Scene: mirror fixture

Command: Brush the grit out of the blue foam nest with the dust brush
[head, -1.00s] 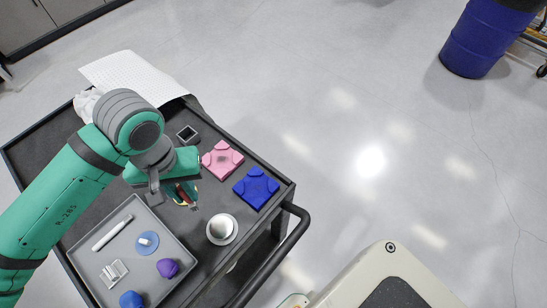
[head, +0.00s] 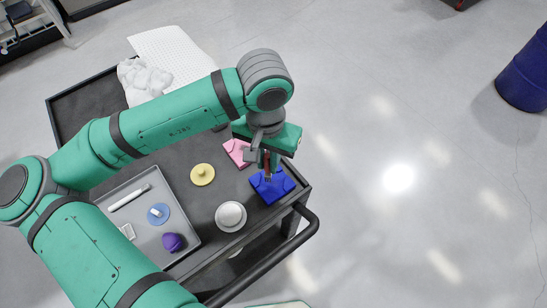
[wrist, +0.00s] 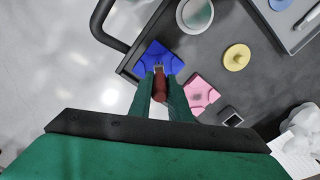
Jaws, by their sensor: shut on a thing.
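The blue foam nest (head: 274,188) lies at the cart's right corner in the head view. It also shows in the wrist view (wrist: 157,56), at the top centre. My gripper (head: 266,172) is above the nest and shut on the dust brush, whose dark red handle (wrist: 160,87) shows between the fingers in the wrist view. The brush points down toward the middle of the nest. The bristle end is small, and I cannot tell whether it touches the foam. Grit is too small to make out.
A pink foam nest (wrist: 202,95) lies beside the blue one. A white round dish (head: 230,216), a yellow disc (head: 202,174) and a grey tray (head: 187,218) with several items share the cart. A handle rail (head: 302,240) runs along the cart's edge.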

